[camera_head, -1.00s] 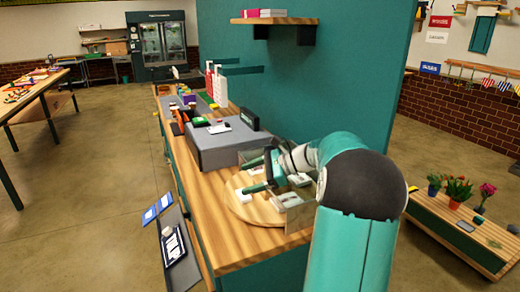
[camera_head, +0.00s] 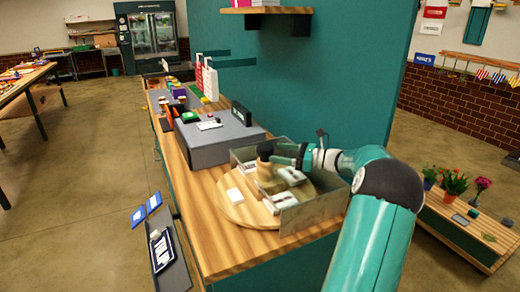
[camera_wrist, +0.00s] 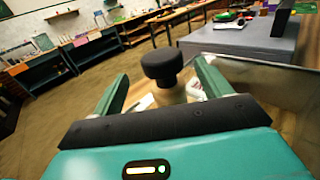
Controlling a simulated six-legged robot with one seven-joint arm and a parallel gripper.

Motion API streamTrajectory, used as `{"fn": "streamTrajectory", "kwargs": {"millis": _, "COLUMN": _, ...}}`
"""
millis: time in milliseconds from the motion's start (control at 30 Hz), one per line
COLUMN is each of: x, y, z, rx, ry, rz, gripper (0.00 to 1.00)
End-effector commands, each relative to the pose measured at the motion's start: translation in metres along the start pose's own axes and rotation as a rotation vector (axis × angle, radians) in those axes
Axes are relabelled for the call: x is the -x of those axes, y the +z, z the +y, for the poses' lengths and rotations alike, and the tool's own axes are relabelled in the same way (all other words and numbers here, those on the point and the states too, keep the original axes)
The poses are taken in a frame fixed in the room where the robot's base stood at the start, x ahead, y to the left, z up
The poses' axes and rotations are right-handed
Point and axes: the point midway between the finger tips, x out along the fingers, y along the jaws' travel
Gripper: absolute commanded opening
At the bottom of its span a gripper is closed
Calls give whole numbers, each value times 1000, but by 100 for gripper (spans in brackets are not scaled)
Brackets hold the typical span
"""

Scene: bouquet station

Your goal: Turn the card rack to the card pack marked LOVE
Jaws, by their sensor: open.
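The card rack is a round wooden turntable (camera_head: 232,205) on the counter, with several pale card packs on it. One white pack (camera_head: 235,195) lies at its left and another (camera_head: 271,206) near its front. A central wooden post with a dark round knob (camera_head: 264,151) stands on it; the knob also shows in the wrist view (camera_wrist: 161,64). No LOVE marking is readable. My gripper (camera_head: 278,154) is at the knob's height from the right. In the wrist view, its green fingers (camera_wrist: 160,82) are spread, one on each side of the knob; contact cannot be told.
Clear upright panels (camera_head: 315,208) stand around the rack's back and right-front sides. A grey box (camera_head: 215,143) with small items on top stands behind it on the wooden counter (camera_head: 210,240). A teal wall rises behind the counter. Open floor lies to the left.

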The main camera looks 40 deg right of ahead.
Motion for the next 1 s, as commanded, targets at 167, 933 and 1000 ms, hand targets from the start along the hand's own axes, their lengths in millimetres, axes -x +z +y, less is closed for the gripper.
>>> {"fn": "streamTrajectory", "kwargs": {"millis": 167, "x": -36, "y": 0, "z": -1, "rx": 0, "ry": 1, "rz": 0, "gripper": 77}}
{"fn": "streamTrajectory", "kwargs": {"millis": 933, "x": -79, "y": -1, "z": -5, "rx": 0, "ry": -3, "rz": 1, "gripper": 50}}
{"fn": "streamTrajectory", "kwargs": {"millis": 1000, "x": -79, "y": -1, "z": -5, "rx": 0, "ry": -2, "rz": 1, "gripper": 36}}
